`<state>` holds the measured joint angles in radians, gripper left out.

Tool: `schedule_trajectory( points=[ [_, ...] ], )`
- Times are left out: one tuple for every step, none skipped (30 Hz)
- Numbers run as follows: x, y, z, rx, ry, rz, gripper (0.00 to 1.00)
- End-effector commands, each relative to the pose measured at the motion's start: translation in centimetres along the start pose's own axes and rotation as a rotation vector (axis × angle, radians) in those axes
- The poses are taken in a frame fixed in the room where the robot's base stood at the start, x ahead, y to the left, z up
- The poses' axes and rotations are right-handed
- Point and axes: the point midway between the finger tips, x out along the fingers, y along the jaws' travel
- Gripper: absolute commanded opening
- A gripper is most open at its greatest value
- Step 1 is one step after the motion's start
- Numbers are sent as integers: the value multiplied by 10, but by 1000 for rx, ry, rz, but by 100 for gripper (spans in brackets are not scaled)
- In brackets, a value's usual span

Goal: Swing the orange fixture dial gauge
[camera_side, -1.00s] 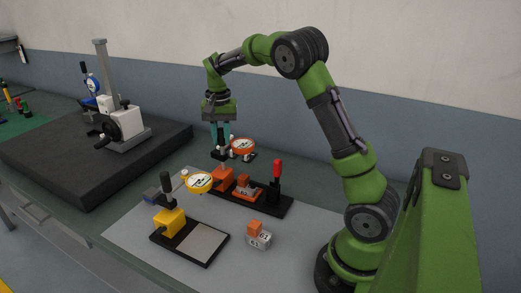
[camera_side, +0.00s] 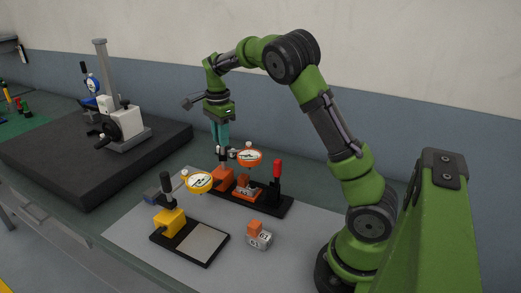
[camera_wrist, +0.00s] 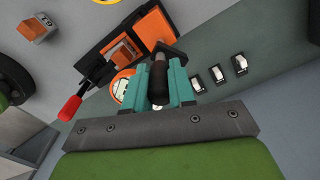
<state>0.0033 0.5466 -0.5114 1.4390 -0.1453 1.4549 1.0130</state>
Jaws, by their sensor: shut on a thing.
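The orange-rimmed dial gauge (camera_side: 249,157) sits on an arm to the right of the orange fixture's post, above a black base plate (camera_side: 263,206). The fixture's orange block (camera_side: 223,178) stands at the plate's left end. My gripper (camera_side: 220,141) points down over this block, its teal fingers shut on the fixture's black handle. In the wrist view the dark handle (camera_wrist: 158,78) is between the fingers. The dial (camera_wrist: 120,86) shows partly there, beside the left finger. A small orange part (camera_side: 243,181) sits on the plate under the dial.
A red-handled clamp (camera_side: 277,170) stands at the plate's right end. A yellow fixture with its yellow dial (camera_side: 199,182) stands in front. A grey-and-orange block (camera_side: 257,235) lies on the mat. A black slab with a gauge stand (camera_side: 121,125) is at left. Small black-and-white items (camera_wrist: 218,73) lie nearby.

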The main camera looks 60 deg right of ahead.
Motion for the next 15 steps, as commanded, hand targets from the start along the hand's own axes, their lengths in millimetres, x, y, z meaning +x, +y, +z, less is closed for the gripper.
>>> schedule_trajectory(
  points=[
    [-1,0,0,45,0,-1,0],
    [-1,0,0,72,0,-1,0],
    [-1,0,0,109,0,-1,0],
    [-1,0,0,136,1,-1,0],
    [-1,0,0,163,1,-1,0],
    [-1,0,0,199,1,-1,0],
    [-1,-1,0,225,1,-1,0],
    [-1,-1,0,250,1,-1,0],
    [-1,-1,0,281,0,-1,0],
    [-1,-1,0,304,0,-1,0],
    [-1,-1,0,327,0,-1,0],
    [-1,-1,0,354,1,-1,0],
    [-1,-1,0,373,1,-1,0],
    [-1,-1,0,393,1,-1,0],
    [-1,-1,0,415,1,-1,0]
  ],
)
